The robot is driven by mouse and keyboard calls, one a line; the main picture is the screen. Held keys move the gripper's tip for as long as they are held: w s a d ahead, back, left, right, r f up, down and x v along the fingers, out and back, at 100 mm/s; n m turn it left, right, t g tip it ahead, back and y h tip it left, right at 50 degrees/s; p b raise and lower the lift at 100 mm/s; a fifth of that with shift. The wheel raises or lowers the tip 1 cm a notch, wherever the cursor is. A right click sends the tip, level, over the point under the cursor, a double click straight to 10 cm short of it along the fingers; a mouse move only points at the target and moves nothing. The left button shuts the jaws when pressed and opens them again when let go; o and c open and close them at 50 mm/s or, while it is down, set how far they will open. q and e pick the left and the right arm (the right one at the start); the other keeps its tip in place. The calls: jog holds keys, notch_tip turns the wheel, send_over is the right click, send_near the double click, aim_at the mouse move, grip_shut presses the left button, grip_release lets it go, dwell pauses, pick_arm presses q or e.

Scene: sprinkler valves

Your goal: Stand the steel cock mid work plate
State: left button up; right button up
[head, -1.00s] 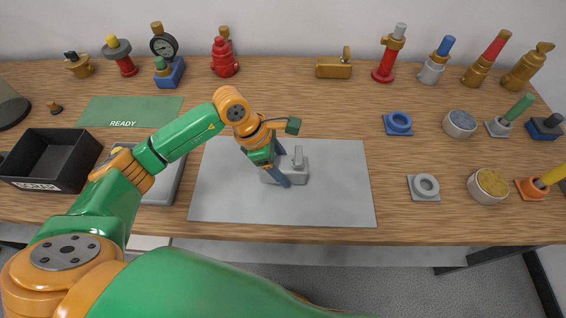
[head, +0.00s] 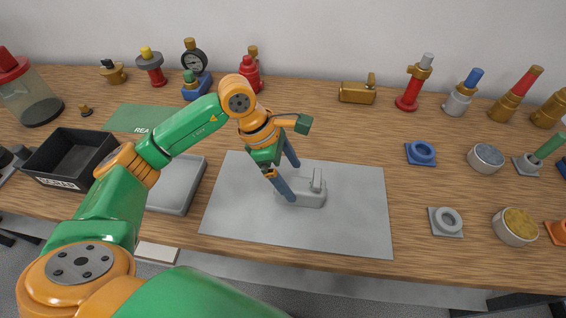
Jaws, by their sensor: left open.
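The grey steel cock (head: 311,194) rests on the pale grey work plate (head: 345,225), about mid plate. Its body lies level and its short lever points up. My left gripper (head: 294,184) is open at the cock's left end. One blue finger passes in front of the body and the other shows behind it. The near finger hides part of the cock's left end. I cannot tell whether either finger touches it. My right gripper is out of view.
A grey tray (head: 184,202) and a black bin (head: 104,146) stand left of the plate. A green mat (head: 123,114) lies behind them. Several valves line the back, including a brass cock (head: 357,93). Blue and grey ring sockets (head: 446,222) and round bowls (head: 514,227) stand at right.

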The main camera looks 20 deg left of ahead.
pick_arm(q)
jog(key=v, duration=0.6)
jog(key=shift+a+r+b, duration=0.1)
jog(key=shift+r+b, duration=0.1)
jog(key=shift+b, duration=0.15)
